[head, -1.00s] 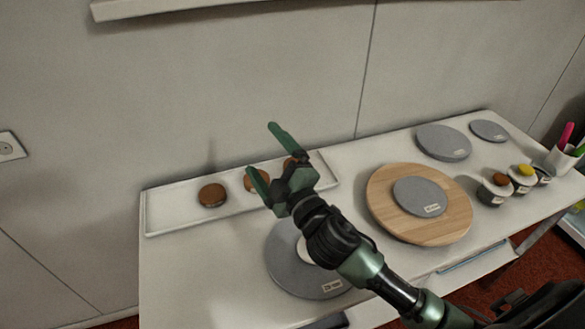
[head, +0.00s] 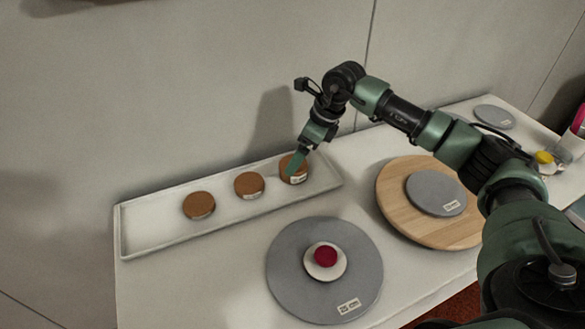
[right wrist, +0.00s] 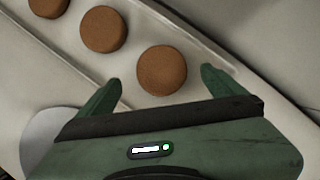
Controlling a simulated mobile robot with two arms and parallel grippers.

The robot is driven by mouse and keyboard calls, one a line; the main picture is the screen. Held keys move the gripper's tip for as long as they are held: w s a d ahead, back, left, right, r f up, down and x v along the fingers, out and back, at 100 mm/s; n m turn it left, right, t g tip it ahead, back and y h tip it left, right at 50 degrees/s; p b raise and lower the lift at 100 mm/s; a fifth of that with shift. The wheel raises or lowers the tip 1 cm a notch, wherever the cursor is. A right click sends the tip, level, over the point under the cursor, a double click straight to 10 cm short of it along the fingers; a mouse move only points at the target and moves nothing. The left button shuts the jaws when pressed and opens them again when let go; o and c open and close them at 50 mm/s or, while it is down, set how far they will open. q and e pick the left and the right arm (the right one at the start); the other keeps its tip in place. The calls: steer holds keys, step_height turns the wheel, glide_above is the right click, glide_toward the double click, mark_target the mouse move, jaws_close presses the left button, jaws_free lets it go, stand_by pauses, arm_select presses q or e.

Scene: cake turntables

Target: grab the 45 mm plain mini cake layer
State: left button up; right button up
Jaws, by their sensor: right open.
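Three brown mini cake layers stand in a row in a long white tray: a left one (head: 199,205), a middle one (head: 249,185) and a right one (head: 303,169). Their labels are too small to read, so I cannot tell which is 45 mm. My right gripper (head: 295,163) points down over the right layer and partly hides it. In the right wrist view its open fingers (right wrist: 162,78) stand on either side of that layer (right wrist: 162,70), with gaps on both sides. My left gripper is not in view.
The white tray (head: 150,222) lies along the wall. In front is a grey turntable (head: 300,285) bearing a small white disc with a dark red piece. To the right are a wooden board (head: 395,200) with a grey disc (head: 425,185), another grey disc (head: 495,116) and a yellow-topped jar (head: 545,160).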

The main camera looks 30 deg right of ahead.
steer(key=p+x, duration=0.1)
steer(key=x, duration=0.5)
steer(key=shift+d, duration=0.1)
steer(key=c, duration=1.5)
